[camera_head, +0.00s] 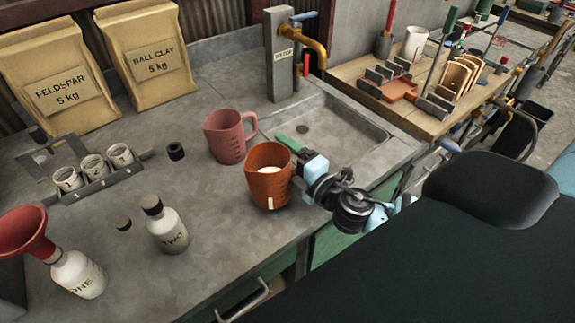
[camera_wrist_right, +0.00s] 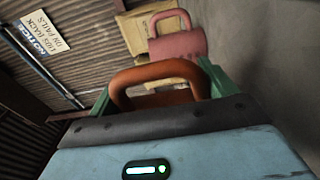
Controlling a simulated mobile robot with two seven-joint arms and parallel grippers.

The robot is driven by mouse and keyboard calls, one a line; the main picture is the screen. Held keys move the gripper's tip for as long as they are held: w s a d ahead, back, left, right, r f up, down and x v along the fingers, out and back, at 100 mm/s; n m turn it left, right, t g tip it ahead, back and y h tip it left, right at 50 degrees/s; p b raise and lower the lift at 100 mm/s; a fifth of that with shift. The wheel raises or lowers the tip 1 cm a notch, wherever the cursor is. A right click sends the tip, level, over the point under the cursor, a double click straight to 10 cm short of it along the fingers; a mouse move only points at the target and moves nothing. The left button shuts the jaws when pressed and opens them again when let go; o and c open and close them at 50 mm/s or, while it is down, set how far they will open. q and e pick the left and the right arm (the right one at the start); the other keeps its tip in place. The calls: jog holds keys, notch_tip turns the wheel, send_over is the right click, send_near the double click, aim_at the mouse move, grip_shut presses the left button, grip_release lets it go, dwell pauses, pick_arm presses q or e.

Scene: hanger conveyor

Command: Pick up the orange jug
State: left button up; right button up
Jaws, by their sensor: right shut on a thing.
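The orange jug (camera_head: 266,188) is upright on or just above the grey counter, in front of the sink; I cannot tell if its base touches. Something white shows inside it. My right gripper (camera_head: 291,152) comes from the right and is shut on the jug's handle side. In the right wrist view the jug's orange handle (camera_wrist_right: 150,72) lies between the green fingers. The gripper body hides most of the jug there. My left gripper is not in view.
A pink jug (camera_head: 225,143) stands close behind the orange one. The sink (camera_head: 335,128) and tap (camera_head: 310,45) are behind my gripper. Bottle TWO (camera_head: 168,232), bottle ONE (camera_head: 78,275) with a red funnel (camera_head: 22,232), and a cup rack (camera_head: 100,184) are left. The front counter is clear.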

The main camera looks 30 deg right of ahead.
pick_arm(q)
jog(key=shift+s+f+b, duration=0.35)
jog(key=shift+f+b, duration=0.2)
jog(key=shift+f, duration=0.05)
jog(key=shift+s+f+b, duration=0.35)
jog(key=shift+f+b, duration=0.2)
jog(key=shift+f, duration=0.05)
pick_arm(e)
jog(key=s+d+r, duration=0.1)
jog(key=s+r, duration=0.1)
jog(key=s, duration=1.3)
jog(key=shift+s+d, duration=0.4)
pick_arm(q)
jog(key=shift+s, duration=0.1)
